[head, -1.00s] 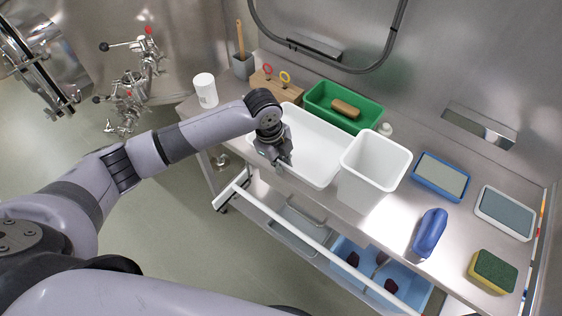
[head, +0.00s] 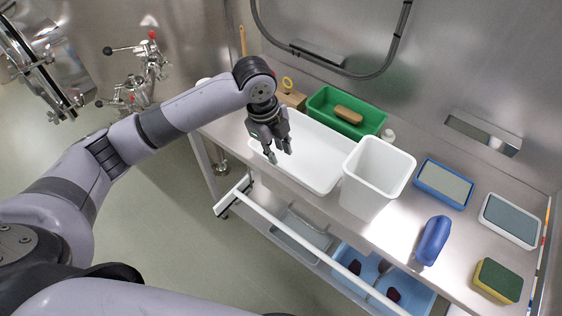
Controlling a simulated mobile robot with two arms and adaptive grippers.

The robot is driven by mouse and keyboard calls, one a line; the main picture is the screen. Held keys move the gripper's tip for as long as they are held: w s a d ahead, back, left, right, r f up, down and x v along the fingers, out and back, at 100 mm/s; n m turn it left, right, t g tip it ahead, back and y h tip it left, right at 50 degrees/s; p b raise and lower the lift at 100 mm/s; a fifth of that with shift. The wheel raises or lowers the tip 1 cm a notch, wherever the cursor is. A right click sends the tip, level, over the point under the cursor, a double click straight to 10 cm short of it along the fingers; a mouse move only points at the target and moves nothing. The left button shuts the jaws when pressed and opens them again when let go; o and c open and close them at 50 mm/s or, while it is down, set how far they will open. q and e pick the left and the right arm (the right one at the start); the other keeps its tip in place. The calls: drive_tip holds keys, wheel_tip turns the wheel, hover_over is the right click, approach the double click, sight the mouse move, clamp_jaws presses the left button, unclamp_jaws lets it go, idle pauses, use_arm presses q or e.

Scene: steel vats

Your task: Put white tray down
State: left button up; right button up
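The white tray (head: 318,160) is a wide, shallow, empty rectangular tub. It lies flat on the steel counter in the head view, left of a tall white bin. My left gripper (head: 280,156) hangs over the tray's left end with its fingers pointing down. The fingers are apart with nothing between them, and the gripper looks clear of the tray's rim. The gripper and forearm hide part of the tray's left end. My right gripper is out of view.
The tall white bin (head: 375,178) stands close to the tray's right end. A green tub (head: 318,108) with a brush (head: 348,115) is behind it. Blue-framed pad (head: 443,184), blue brush (head: 433,240) and sponge (head: 497,281) lie right.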

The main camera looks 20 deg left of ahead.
use_arm(q)
drive_tip(key=shift+s+a+r, duration=0.1)
drive_tip(key=shift+r, duration=0.75)
drive_tip(key=shift+s+a+r, duration=0.1)
drive_tip(key=shift+r, duration=0.7)
drive_tip(key=shift+f, duration=0.1)
